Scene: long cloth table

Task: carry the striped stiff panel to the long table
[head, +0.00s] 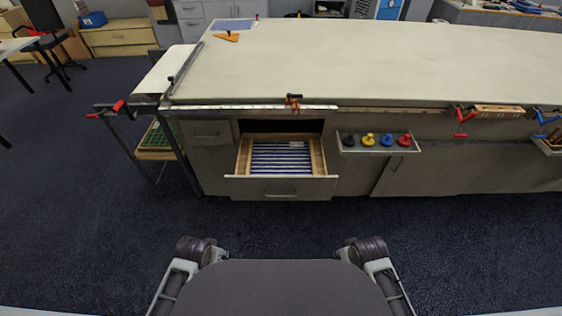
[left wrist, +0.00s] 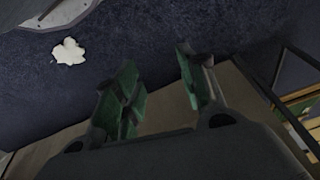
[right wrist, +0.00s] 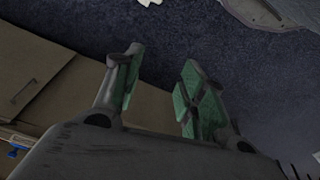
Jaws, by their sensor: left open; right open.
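A blue-and-white striped flat panel (head: 281,158) lies in the open drawer in the front of the long table (head: 350,60); the drawer's walls surround it. The table's pale top is broad and mostly bare. My left gripper (left wrist: 156,66) is open and empty in the left wrist view, with green pads and dark blue floor beyond. My right gripper (right wrist: 162,62) is open and empty in the right wrist view. Both are away from the panel, and neither wrist view shows it. The fingers are not visible in the head view.
The drawer (head: 282,188) juts out from the table front. A small shelf (head: 376,151) with several coloured knobs is right of it. Clamps line the front edge. An orange triangular piece (head: 226,37) lies on the top's far left. A white scrap (left wrist: 68,51) lies on the floor.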

